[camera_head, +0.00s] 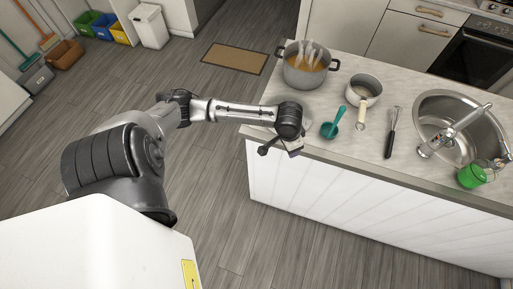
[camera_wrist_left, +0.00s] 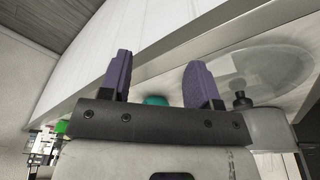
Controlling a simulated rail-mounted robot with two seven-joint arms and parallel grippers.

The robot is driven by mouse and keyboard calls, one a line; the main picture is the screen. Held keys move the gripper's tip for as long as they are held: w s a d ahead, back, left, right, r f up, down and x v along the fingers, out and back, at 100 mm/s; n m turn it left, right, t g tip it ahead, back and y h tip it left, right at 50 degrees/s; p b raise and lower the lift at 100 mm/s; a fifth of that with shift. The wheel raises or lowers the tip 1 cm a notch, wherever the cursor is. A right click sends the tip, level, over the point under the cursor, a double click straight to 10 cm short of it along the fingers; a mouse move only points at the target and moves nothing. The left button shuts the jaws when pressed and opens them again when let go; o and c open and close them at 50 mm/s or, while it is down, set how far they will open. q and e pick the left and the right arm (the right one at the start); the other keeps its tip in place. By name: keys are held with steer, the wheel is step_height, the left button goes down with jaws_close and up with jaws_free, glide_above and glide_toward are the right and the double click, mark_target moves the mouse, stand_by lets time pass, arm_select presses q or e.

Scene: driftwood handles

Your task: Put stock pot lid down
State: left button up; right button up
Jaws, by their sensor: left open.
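A clear, glass-like lid (camera_wrist_left: 262,65) shows in the left wrist view, seemingly lying on the counter near its edge. A dark knob-like piece (camera_wrist_left: 240,100) shows at its near side, beside my right-hand finger in that view; I cannot tell if they touch. My left gripper (camera_wrist_left: 157,72) has purple fingers spread apart with nothing held between them. In the head view my left gripper (camera_head: 293,151) is at the counter's front left corner; its fingers and the lid are not clear there. The stock pot (camera_head: 304,68) stands uncovered at the back left of the counter. My right gripper is out of view.
On the counter (camera_head: 345,158) are a saucepan (camera_head: 364,90), a teal ladle (camera_head: 331,128), a whisk (camera_head: 391,130), a sink (camera_head: 465,130) and a green cup (camera_head: 471,176). A mat (camera_head: 235,58) lies on the open floor behind my arm.

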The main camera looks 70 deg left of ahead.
arm_select(q)
steer(key=s+d+f+m+t+h, duration=0.1)
steer(key=s+d+f+m, duration=0.25)
steer(key=s+d, duration=0.8)
steer(key=s+d+r, duration=0.1)
steer(key=s+d, duration=0.3)
steer(key=s, duration=0.2)
steer(key=shift+s+d+r+n+t+y, duration=0.3)
steer(key=shift+s+d+n+t+y, duration=0.05)
steer(key=shift+s+n+t+y, duration=0.1)
